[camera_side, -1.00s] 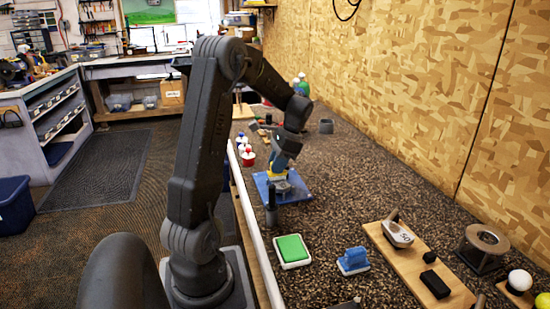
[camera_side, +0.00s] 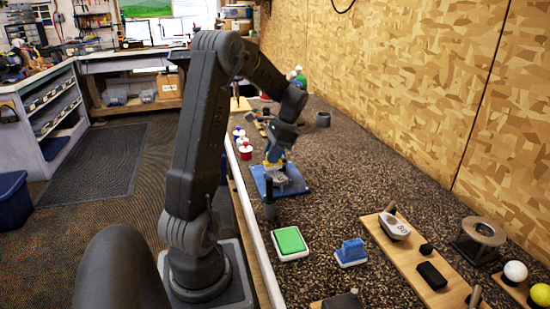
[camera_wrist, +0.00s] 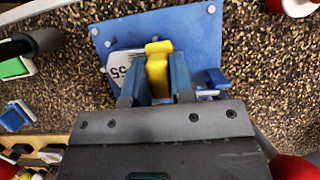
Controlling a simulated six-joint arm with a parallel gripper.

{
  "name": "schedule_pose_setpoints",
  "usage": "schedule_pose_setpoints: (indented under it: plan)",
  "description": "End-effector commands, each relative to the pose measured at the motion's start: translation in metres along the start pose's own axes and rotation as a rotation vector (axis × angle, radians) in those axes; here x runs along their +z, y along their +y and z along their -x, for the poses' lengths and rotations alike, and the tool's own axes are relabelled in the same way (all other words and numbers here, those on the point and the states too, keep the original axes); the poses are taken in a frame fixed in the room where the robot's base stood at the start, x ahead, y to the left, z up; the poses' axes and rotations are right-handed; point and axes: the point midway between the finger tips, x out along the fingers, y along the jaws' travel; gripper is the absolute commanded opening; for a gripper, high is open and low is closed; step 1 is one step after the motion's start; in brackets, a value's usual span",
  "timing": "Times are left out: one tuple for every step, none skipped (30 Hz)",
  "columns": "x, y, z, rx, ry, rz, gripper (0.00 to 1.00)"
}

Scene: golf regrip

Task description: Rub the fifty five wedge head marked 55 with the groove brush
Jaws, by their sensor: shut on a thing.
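The wedge head (camera_wrist: 122,68), a pale metal head marked 55, lies on a blue mat (camera_wrist: 205,40) in the wrist view. In the side view the wedge head (camera_side: 279,179) sits on the mat (camera_side: 297,187) below my gripper. My gripper (camera_wrist: 158,78) is shut on a yellow brush (camera_wrist: 158,62), which I take for the groove brush, between its blue fingers. The brush is over or against the right part of the head; its working end is hidden, so contact cannot be told. In the side view my gripper (camera_side: 273,158) points down over the mat.
A dark upright post (camera_side: 269,204) stands at the mat's near corner. A green pad (camera_side: 289,242) and a blue block (camera_side: 351,252) lie nearer. A wooden board (camera_side: 400,250) holds another head marked 50 (camera_side: 394,227). Red-and-white bottles (camera_side: 245,149) stand left of the mat.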

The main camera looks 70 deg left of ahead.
Motion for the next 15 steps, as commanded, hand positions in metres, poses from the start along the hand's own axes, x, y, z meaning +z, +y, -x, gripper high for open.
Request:
schedule_pose_setpoints:
  plan:
    - [0.0, -0.005, -0.001, 0.0, 0.0, 0.002, 0.04]
    - [0.0, -0.008, -0.001, 0.0, 0.0, 0.001, 0.04]
    - [0.001, -0.007, 0.003, -0.001, 0.0, 0.0, 0.04]
    - [0.003, -0.007, 0.008, -0.003, 0.001, 0.001, 0.04]
    - [0.006, -0.007, 0.016, -0.005, 0.004, 0.001, 0.04]
    - [0.008, -0.006, 0.02, -0.002, 0.001, 0.001, 0.04]
    - [0.009, -0.006, 0.022, -0.002, 0.001, 0.0, 0.04]
    - [0.01, -0.006, 0.024, -0.002, 0.001, 0.001, 0.04]
    - [0.012, -0.006, 0.028, -0.002, 0.001, 0.0, 0.04]
    - [0.013, -0.006, 0.03, -0.001, 0.001, 0.0, 0.04]
    - [0.014, -0.006, 0.033, -0.002, 0.001, 0.0, 0.04]
    - [0.015, -0.006, 0.036, -0.002, 0.001, 0.0, 0.04]
    - [0.016, -0.006, 0.039, -0.002, 0.001, 0.0, 0.04]
    - [0.017, -0.006, 0.041, -0.002, 0.001, 0.0, 0.04]
    - [0.018, -0.006, 0.044, -0.002, 0.001, 0.0, 0.04]
